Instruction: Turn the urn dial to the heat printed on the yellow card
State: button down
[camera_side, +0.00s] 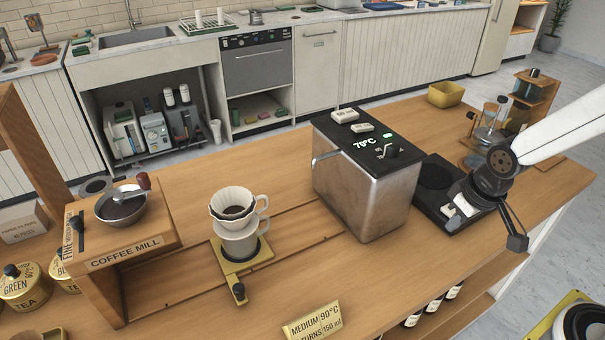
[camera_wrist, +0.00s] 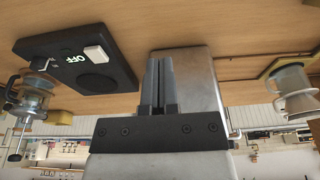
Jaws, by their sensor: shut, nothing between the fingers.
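The urn (camera_side: 365,195) is a steel box with a black top on the wooden cart. Its green display (camera_side: 364,142) appears to read 70°C, and the black dial (camera_side: 386,152) sits beside it at the top's right side. The yellow card (camera_side: 313,322) at the front edge reads MEDIUM, 90°C, TURNS and 150 ml. My gripper (camera_side: 458,198) is right of the urn, apart from the dial. In the wrist view, its fingers (camera_wrist: 158,85) are together and empty, in front of the urn's steel side (camera_wrist: 195,75). The dial is not visible in the wrist view.
A black plate unit (camera_wrist: 75,60) showing OFF, with a white button, lies right of the urn, under my arm. A dripper on a mug (camera_side: 238,225) stands left, beside the coffee mill (camera_side: 125,215).

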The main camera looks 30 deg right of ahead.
jog(key=c, duration=0.8)
grip_release()
jog(key=o, duration=0.4)
jog(key=shift+w+r, duration=0.1)
jog(key=shift+w, duration=0.05)
jog(key=shift+c, duration=0.2)
jog(key=shift+o, duration=0.9)
jog(key=shift+w+d+r+n, duration=0.1)
jog(key=shift+w+n, duration=0.1)
jog(key=shift+n, duration=0.1)
jog(key=w+d+r+n+g, duration=0.2)
jog(key=w+d+r+n, duration=0.3)
jog(key=w+r+n, duration=0.5)
notch_tip(320, 180, up, 6)
jog(key=n, duration=0.5)
send_over(393, 143)
jog(key=shift+s+d+f+g, duration=0.15)
jog(key=shift+d+g, duration=0.15)
jog(key=shift+a+r, duration=0.35)
jog(key=shift+f, duration=3.95)
